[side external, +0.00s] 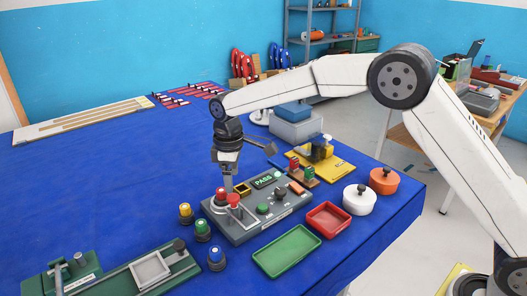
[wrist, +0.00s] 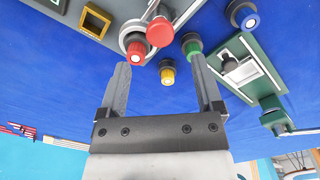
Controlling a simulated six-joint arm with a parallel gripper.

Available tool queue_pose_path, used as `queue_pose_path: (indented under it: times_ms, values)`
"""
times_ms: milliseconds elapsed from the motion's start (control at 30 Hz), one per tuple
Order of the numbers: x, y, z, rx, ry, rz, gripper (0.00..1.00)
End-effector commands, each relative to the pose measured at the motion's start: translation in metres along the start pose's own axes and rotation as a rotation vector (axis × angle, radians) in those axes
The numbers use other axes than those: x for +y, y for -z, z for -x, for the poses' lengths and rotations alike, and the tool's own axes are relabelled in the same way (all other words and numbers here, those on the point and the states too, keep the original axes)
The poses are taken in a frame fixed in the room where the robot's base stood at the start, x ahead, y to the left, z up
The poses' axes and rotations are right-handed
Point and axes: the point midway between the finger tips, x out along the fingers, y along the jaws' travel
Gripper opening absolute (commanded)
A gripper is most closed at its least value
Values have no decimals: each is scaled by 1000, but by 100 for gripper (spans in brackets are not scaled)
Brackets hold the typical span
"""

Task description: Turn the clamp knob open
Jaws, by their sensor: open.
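My gripper (side external: 228,184) points down over the left end of a grey test box (side external: 252,230), its jaws apart and empty. In the wrist view my gripper (wrist: 160,66) has its fingertips spread, with a red knob (wrist: 136,48) just ahead of the gap near the left finger. A second red round top (wrist: 160,31) is beside it. Both red tops show on the box in the side view, close below the fingers (side external: 233,200). I cannot tell which knob is the clamp knob.
Yellow (side external: 185,211), green (side external: 202,227) and blue (side external: 216,254) buttons stand left of the box. A green fixture (side external: 125,277) lies at front left.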

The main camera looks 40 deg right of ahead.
Motion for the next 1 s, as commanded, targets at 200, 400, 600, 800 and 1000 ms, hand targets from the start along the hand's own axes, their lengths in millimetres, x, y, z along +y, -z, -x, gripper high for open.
queue_pose_path:
  times_ms: [200, 400, 600, 800, 1000]
  values:
    - [0, 0, 18, 1, -1, 0, 84]
    - [0, 0, 20, 0, 0, 0, 84]
    - [0, 0, 20, 0, 0, -1, 84]
    - [1, -9, 19, 7, -4, -28, 84]
    - [2, -34, 17, 27, -15, -107, 84]
